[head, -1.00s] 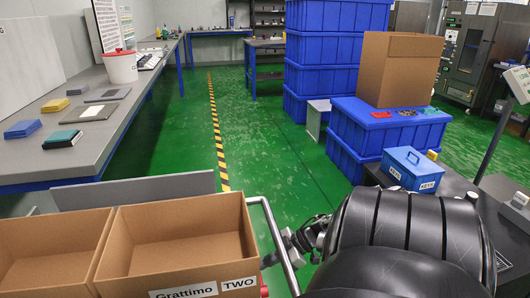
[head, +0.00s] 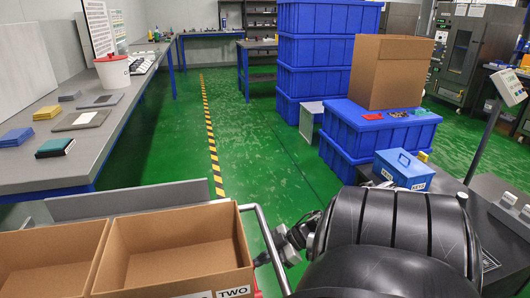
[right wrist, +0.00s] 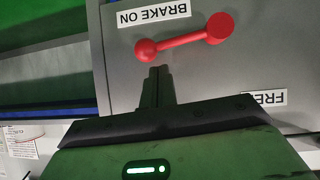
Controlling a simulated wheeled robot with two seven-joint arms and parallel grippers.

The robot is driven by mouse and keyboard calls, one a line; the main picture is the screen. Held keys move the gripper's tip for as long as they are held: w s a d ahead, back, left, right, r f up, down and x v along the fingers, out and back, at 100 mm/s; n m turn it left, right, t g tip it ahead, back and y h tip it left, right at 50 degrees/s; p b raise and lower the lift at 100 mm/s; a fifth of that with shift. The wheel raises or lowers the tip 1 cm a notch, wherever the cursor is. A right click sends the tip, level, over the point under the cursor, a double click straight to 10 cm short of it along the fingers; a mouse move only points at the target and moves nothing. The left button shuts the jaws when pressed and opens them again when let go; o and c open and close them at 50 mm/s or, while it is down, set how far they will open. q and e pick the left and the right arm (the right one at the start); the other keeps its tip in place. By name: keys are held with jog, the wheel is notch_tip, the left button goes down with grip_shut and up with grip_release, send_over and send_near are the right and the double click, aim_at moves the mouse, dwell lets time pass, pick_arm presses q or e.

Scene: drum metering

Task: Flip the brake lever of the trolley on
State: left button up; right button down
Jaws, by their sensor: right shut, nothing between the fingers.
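The red brake lever (right wrist: 183,40) shows in the right wrist view on a grey panel (right wrist: 240,65) of the trolley. It has a large round end at the right and a smaller knob at the left. A BRAKE ON label (right wrist: 153,15) is beside its arm, and a partly cut-off FREE label (right wrist: 264,97) is lower right. My right gripper (right wrist: 158,72) is shut and empty, its fingertips close to the lever near the knob; contact cannot be told. In the head view my right gripper (head: 264,258) is beside the trolley's rail (head: 268,238), largely hidden. My left gripper is out of view.
Two open cardboard boxes (head: 178,230) stand on the trolley at lower left. A long grey table (head: 105,112) runs along the left. Blue crates (head: 375,135) and a blue KEYS box (head: 403,168) are to the right. The green floor between is clear.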

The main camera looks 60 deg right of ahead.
jog(key=v, duration=1)
jog(key=shift+r+p, duration=0.3)
jog(key=shift+p, duration=0.05)
jog(key=shift+s, duration=0.2)
